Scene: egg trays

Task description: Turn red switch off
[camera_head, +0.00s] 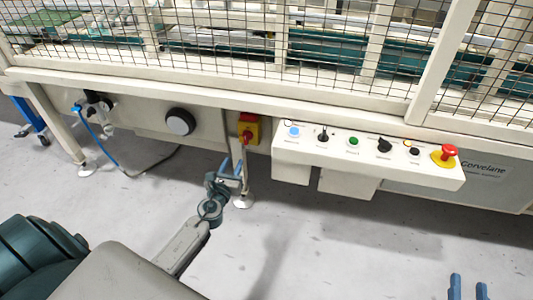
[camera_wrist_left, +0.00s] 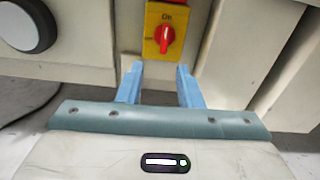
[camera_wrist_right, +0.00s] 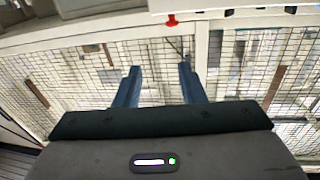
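The red rotary switch (camera_head: 248,134) sits on a yellow plate on the machine's front beam, left of the control panel. In the left wrist view the red switch (camera_wrist_left: 164,38) has its handle roughly upright under the label "On". My left gripper (camera_head: 231,167) is open and empty, just below and in front of the switch. Its two blue fingers (camera_wrist_left: 160,82) point toward the plate and are apart from the knob. My right gripper (camera_head: 468,287) shows only its blue fingertips at the bottom right. It is open and empty in the right wrist view (camera_wrist_right: 158,80).
A control panel (camera_head: 322,174) with several buttons and a red emergency stop (camera_head: 444,155) juts out to the right of the switch. Wire mesh (camera_head: 270,45) covers the machine above. The grey floor in front is clear.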

